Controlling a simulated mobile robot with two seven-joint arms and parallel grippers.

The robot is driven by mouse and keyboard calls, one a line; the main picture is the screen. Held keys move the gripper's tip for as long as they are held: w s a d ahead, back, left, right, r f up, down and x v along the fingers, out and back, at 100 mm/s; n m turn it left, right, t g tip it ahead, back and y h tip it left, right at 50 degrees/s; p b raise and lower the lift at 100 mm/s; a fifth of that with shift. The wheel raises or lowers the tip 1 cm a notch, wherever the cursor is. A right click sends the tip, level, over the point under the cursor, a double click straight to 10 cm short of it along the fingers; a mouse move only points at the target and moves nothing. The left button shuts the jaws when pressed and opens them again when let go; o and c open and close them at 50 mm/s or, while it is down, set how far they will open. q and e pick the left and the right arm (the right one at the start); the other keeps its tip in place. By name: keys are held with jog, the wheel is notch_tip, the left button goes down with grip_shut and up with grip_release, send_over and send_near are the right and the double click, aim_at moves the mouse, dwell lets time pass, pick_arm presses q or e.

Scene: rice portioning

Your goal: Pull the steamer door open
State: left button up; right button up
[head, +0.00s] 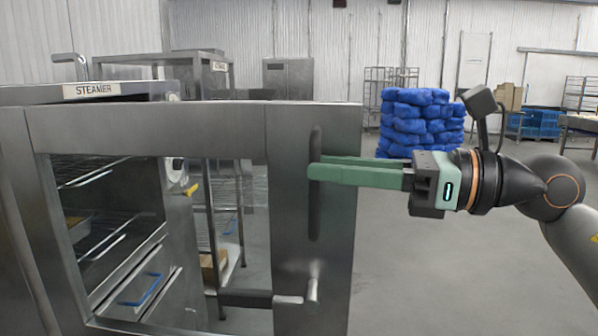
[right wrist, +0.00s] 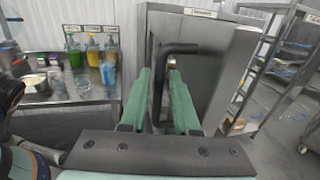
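The steamer (head: 95,91) stands at the left of the head view. Its metal door (head: 190,125), with a large window, is swung out from the body, so it stands partly open. The dark upright door handle (head: 315,220) is near the door's free edge. My right gripper (head: 312,169) reaches in from the right, level with the handle's middle. In the right wrist view the handle (right wrist: 178,47) runs down between the two green fingers (right wrist: 158,80), which look closed in around it; their contact is partly hidden. My left gripper is not in view.
A lower latch bar (head: 260,298) is on the door. Racks show through the window. Blue sacks (head: 420,118) are stacked behind my right arm, with open floor before them. In the right wrist view, a metal table (right wrist: 70,97) with bottles stands at the left.

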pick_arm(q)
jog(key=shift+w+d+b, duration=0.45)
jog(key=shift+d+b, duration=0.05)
pick_arm(e)
jog(key=v, duration=0.6)
jog(key=shift+d, duration=0.4)
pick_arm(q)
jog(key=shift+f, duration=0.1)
